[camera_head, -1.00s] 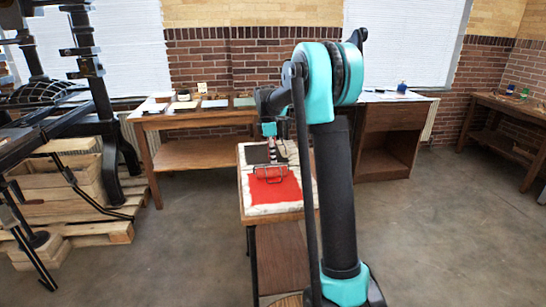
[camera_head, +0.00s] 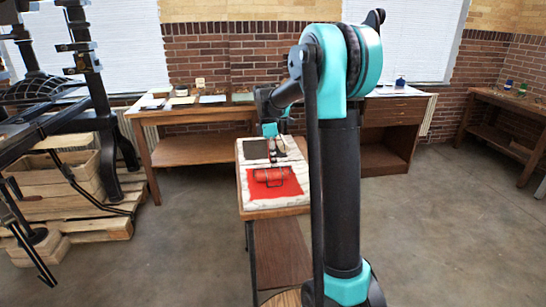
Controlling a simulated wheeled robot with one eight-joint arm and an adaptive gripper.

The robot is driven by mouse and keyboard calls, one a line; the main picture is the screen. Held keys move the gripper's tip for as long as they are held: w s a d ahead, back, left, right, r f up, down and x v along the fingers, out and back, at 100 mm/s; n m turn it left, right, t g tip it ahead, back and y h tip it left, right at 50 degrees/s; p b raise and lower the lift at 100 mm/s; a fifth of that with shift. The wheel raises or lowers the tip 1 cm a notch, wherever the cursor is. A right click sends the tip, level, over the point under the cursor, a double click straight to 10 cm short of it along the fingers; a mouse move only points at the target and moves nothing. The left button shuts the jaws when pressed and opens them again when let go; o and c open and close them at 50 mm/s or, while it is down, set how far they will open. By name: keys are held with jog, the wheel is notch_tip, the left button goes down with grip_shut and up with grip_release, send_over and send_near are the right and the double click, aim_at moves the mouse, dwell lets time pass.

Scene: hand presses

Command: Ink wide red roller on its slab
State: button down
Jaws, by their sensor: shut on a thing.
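The wide red roller (camera_head: 270,174) lies across the red ink slab (camera_head: 262,189), in the slab's upper part. The slab is a red patch on the pale top of a small wooden stand. My gripper (camera_head: 271,147) is above the roller at the end of my arm. It is small in the view, and it is shut on the roller's upright handle. Whether the roller touches the slab or hovers just above it is hard to tell.
A dark slab (camera_head: 256,149) lies on the same stand behind the red one. A long wooden table (camera_head: 190,112) with papers stands along the back wall. A black press (camera_head: 95,110) stands at the left. The floor right of my arm is clear.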

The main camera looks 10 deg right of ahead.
jog(key=s, duration=0.8)
jog(key=shift+s, duration=0.25)
dwell(0.6)
jog(key=shift+r, duration=0.15)
jog(key=shift+r, duration=2.4)
